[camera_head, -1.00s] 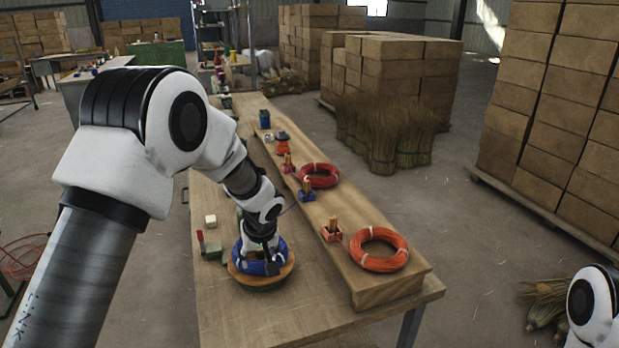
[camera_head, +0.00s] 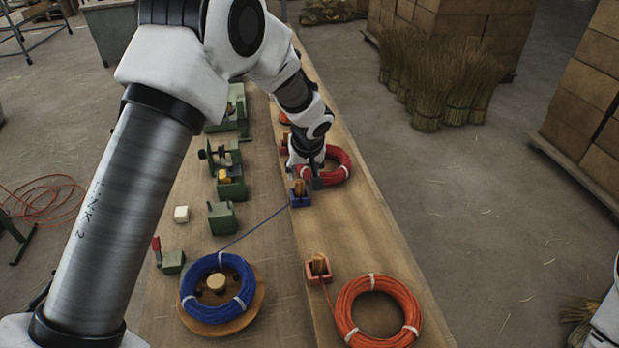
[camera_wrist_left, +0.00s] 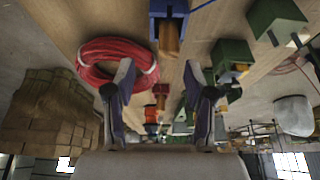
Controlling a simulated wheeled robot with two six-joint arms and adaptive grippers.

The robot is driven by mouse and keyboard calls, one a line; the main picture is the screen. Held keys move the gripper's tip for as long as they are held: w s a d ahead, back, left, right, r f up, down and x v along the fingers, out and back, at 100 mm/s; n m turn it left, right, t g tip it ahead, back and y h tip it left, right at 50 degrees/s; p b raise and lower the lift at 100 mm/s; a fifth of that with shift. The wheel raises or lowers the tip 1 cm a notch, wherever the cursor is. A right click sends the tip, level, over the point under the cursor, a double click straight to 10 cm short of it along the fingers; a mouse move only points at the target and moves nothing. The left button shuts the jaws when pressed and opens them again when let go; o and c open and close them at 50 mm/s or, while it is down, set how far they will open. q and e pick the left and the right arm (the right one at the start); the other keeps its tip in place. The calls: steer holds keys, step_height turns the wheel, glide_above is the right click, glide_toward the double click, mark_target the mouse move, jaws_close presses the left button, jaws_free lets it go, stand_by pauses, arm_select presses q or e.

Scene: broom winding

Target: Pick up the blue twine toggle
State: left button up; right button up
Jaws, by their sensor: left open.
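The blue twine toggle (camera_head: 299,188) is a small wooden peg upright in a blue holder (camera_head: 301,201) on the raised plank. Blue twine (camera_head: 255,227) runs from the holder to the blue coil (camera_head: 218,288) on a round wooden disc. In the left wrist view the toggle (camera_wrist_left: 169,38) shows near the top, ahead of my fingertips. My left gripper (camera_wrist_left: 160,70) is open and empty, its fingers on either side of the toggle's line but apart from it. In the head view my left gripper (camera_head: 308,178) is just behind the toggle, partly hidden. My right gripper is out of view.
A red coil (camera_head: 339,166) lies close behind the left gripper. An orange coil (camera_head: 379,312) and its toggle (camera_head: 318,265) in a red holder are nearer on the plank.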

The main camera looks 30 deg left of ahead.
mark_target(300, 181)
arm_select(q)
steer(key=shift+s+a+f+p, duration=0.2)
steer(key=shift+s+p, duration=0.15)
steer(key=shift+s, duration=0.1)
steer(key=shift+s+a+f+p, duration=0.2)
steer(key=shift+s+p, duration=0.15)
steer(key=shift+s, duration=0.1)
steer(key=w+f, duration=0.1)
steer(key=f, duration=0.2)
steer(key=w+f, duration=0.1)
steer(key=shift+w+a+f+p, duration=0.2)
steer(key=shift+w+a+p, duration=0.1)
steer(key=shift+a, duration=0.05)
steer(key=shift+s+r, duration=0.15)
steer(key=shift+r, duration=0.05)
steer(key=shift+c, duration=0.7)
steer(key=shift+s+r, duration=0.15)
steer(key=shift+s, duration=0.05)
steer(key=c, duration=0.5)
steer(key=shift+s, duration=0.1)
steer(key=c, duration=0.3)
steer(key=shift+c, duration=0.2)
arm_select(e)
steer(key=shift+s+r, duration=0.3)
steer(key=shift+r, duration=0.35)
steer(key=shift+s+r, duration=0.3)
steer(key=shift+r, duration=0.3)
